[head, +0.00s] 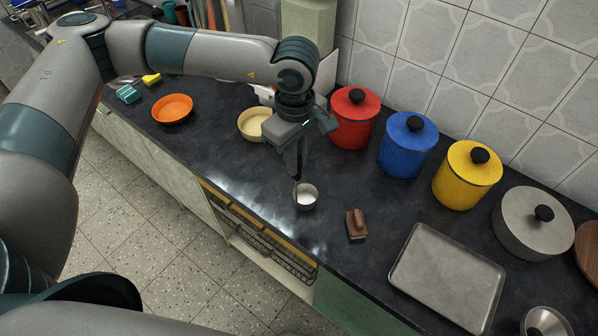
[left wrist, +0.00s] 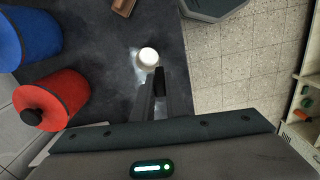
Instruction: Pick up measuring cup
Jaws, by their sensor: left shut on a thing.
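The measuring cup, a small round grey metal cup (head: 307,199) with a pale inside, is near the front edge of the dark counter. In the left wrist view the cup (left wrist: 148,56) shows as a pale round shape at the fingertips. My left gripper (head: 297,182) points down and is shut on the cup's near-left rim. It also shows in the left wrist view (left wrist: 154,84). The cup looks upright; I cannot tell whether it touches the counter. My right gripper is not in view.
Red (head: 354,121), blue (head: 407,148) and yellow (head: 467,178) canisters line the wall. A brown wooden block (head: 356,226) and a grey tray (head: 447,275) lie right of the cup. A cream bowl (head: 251,126) and an orange bowl (head: 172,110) stand left. Below the counter, a drawer (head: 265,240) is open.

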